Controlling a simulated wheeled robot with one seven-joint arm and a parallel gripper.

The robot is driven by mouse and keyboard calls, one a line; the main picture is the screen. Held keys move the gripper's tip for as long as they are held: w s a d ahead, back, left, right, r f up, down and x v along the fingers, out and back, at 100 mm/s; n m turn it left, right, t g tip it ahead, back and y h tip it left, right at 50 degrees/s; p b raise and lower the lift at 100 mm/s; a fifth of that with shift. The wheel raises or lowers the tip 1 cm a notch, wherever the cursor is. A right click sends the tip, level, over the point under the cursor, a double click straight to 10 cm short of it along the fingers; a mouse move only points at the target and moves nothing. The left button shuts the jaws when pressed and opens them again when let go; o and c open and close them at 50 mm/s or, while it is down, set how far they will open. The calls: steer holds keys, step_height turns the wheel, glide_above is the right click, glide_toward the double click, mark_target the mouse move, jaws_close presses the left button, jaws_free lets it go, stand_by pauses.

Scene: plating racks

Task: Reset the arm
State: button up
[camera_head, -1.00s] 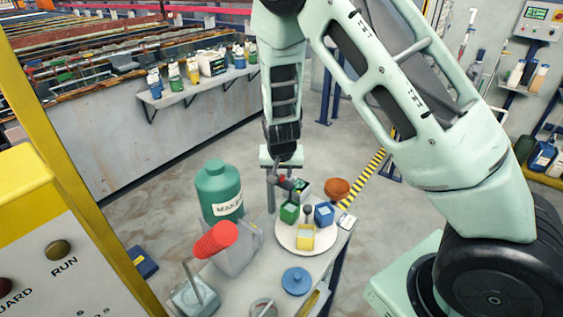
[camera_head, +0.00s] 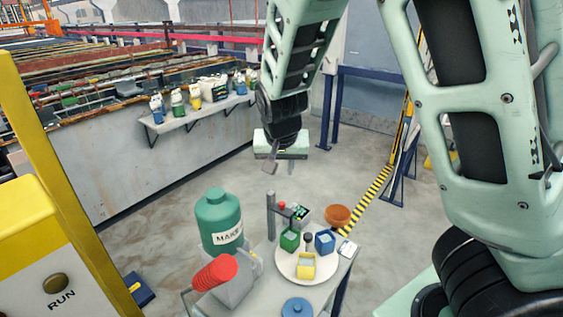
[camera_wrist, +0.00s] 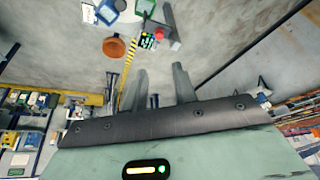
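My gripper (camera_head: 269,166) hangs in the air above and behind the small cart table in the head view, clear of everything on it. In the wrist view my gripper (camera_wrist: 160,76) shows two grey fingers standing apart with nothing held between them. My arm bends down from the top of the head view and covers much of its right side.
A wall shelf (camera_head: 197,117) holds several bottles. Open floor lies behind the cart.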

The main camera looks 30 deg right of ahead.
steer(key=shift+s+r, duration=0.1)
steer(key=shift+r, duration=0.3)
